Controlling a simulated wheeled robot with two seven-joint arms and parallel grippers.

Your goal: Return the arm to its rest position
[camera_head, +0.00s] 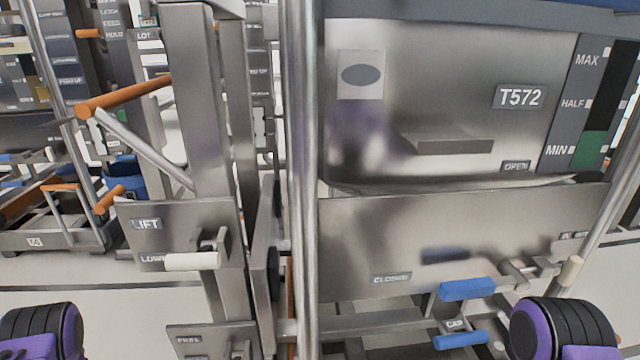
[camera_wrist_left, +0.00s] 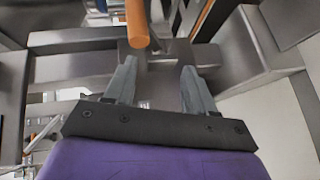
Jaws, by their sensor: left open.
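My left gripper (camera_wrist_left: 158,66) shows in the left wrist view, with its two grey fingers apart and nothing between them. The end of an orange bar (camera_wrist_left: 136,22) lies just beyond the left fingertip; I cannot tell how far off it is. In the head view a purple and black part of my arm (camera_head: 40,330) shows at the bottom left, and another (camera_head: 562,328) at the bottom right. Neither gripper shows in the head view, and my right gripper is out of sight.
A steel lift post (camera_head: 197,100) with an orange-handled lever (camera_head: 125,96) and a white-gripped handle (camera_head: 190,261) stands left of centre. A steel bin marked T572 (camera_head: 400,150) fills the right. Blue handles (camera_head: 468,289) sit low in front. Light floor (camera_head: 120,310) shows at lower left.

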